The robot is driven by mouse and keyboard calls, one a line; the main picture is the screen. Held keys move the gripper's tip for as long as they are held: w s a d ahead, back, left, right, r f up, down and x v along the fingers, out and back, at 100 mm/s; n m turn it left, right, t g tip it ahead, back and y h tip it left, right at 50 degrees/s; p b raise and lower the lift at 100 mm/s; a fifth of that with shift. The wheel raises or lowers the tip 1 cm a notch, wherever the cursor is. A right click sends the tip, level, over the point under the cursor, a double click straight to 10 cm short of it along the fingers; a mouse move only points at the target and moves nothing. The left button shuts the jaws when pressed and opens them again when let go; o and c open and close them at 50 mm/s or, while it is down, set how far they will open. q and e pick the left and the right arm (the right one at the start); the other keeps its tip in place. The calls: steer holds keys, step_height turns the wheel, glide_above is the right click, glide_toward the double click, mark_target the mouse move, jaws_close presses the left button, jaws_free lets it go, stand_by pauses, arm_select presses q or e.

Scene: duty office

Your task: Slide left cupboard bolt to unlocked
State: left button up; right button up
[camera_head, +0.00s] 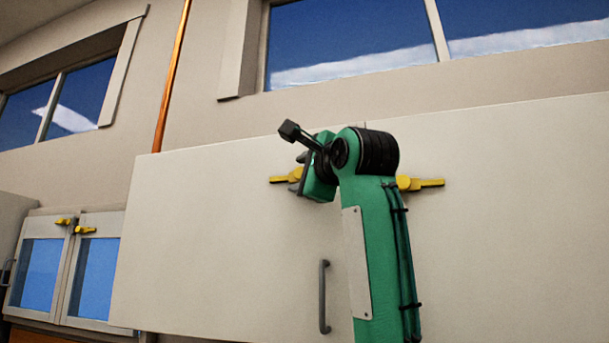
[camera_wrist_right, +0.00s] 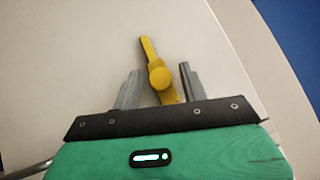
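The white cupboard (camera_head: 220,240) fills the middle of the head view. Its left yellow bolt (camera_head: 279,179) shows partly, with my right gripper (camera_head: 298,178) in front of it. In the right wrist view, the yellow bolt (camera_wrist_right: 160,78) has a round knob and a narrow arm pointing up and slightly left. The grey fingers of my right gripper (camera_wrist_right: 158,72) stand apart on either side of the knob. I see a gap on both sides; contact deeper in is unclear. Another yellow bolt (camera_head: 421,184) shows right of my arm. My left gripper is not in view.
A grey vertical handle (camera_head: 324,297) sits low on the cupboard front, close to my arm. A smaller glass-fronted cupboard (camera_head: 70,270) with yellow bolts stands at the far left. An orange pipe (camera_head: 172,75) runs up the wall, and windows (camera_head: 350,40) are above.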

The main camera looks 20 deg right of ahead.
steer(key=shift+a, duration=0.1)
arm_select(q)
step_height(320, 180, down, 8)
steer(key=b, duration=0.8)
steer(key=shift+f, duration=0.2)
arm_select(e)
steer(key=v, duration=1.4)
steer(key=shift+w, duration=0.1)
